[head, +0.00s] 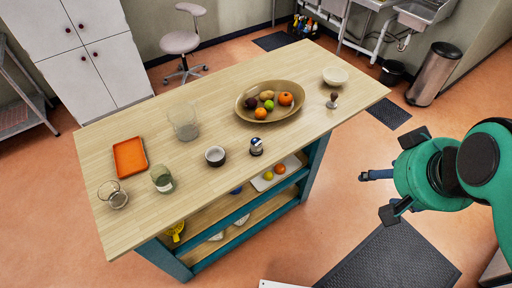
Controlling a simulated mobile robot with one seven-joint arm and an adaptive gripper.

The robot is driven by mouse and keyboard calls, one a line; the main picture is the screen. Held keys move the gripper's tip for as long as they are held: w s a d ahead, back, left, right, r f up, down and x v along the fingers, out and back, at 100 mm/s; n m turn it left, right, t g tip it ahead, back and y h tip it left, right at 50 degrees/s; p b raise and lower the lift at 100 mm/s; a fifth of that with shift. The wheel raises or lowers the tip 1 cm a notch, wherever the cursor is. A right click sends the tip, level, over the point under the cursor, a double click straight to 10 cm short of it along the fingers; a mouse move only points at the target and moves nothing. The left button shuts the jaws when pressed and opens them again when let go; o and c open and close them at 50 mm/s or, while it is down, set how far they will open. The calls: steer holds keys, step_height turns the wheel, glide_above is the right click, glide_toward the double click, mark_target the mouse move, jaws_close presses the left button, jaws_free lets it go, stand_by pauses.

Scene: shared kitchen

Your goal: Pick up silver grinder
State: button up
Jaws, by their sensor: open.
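The silver grinder (256,147) appears to be the small silver item with dark parts near the front edge of the wooden-topped island (205,205). It stands upright, just right of a small dark cup with a white inside (215,156). My gripper (396,175) is at the right, off the island's right side and over the floor. It is open, and I see nothing held in it. It is well apart from the grinder.
A wide bowl of fruit (241,105) lies behind the grinder. A small brown-topped item (333,100) and a white bowl (335,76) stand at the right. Glass vessels (184,121) and an orange tray (130,157) are at the left. The countertop before the fruit bowl is partly clear.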

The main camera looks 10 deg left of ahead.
steer(key=m+g+p, duration=0.1)
steer(key=g+p, duration=0.2)
steer(key=g, duration=0.3)
glide_above(256, 141)
step_height(256, 141, down, 22)
steer(key=shift+r, duration=0.25)
steer(key=shift+f, duration=0.15)
steer(key=shift+f, duration=4.15)
